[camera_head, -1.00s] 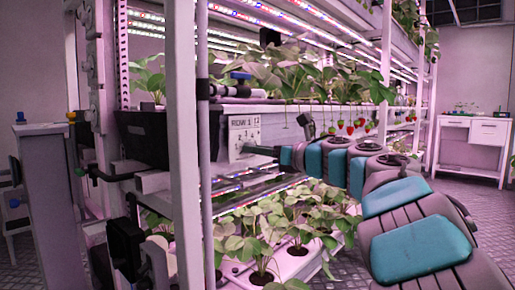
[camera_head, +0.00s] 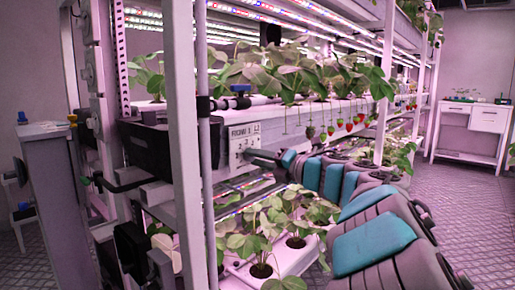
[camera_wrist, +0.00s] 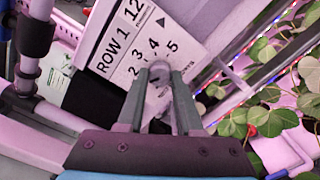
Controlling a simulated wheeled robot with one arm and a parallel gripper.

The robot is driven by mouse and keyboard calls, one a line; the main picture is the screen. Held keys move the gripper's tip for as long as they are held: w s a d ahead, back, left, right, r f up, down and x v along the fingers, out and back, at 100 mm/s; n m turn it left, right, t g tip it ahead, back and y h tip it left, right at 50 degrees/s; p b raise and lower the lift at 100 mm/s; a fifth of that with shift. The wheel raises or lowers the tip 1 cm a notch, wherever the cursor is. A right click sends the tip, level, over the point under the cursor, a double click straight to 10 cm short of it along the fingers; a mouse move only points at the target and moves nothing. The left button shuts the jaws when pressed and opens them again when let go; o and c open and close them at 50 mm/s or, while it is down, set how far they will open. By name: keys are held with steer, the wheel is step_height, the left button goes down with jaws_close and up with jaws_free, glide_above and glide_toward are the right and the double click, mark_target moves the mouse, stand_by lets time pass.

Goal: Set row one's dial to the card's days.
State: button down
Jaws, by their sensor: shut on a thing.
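The white row-one panel (camera_head: 243,135) hangs on the rack's front and reads "ROW 1". In the wrist view the panel (camera_wrist: 122,42) shows a "12" beside "ROW 1", a small black triangle, and the dial numbers 2, 3, 4 and 5. My gripper (camera_wrist: 160,75) is over the lower part of this panel, its fingers shut on the dial knob (camera_wrist: 157,92). The fingers hide most of the knob, so I cannot tell which number it points at. In the head view my gripper (camera_head: 252,154) reaches the panel from the right.
Strawberry plants (camera_head: 290,70) with hanging berries grow above the panel, and leafy plants (camera_head: 265,240) stand in a tray below. A grey pipe (camera_head: 203,150) and white post (camera_head: 185,150) stand left of it. A white side table (camera_head: 475,130) stands far right.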

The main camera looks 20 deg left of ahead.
steer(key=m+p, duration=0.6)
steer(key=m, duration=1.4)
steer(key=shift+p, duration=0.35)
steer(key=shift+m, duration=0.3)
steer(key=c, duration=0.6)
jaws_free()
steer(key=shift+b+v, duration=0.3)
steer(key=shift+v, duration=3.55)
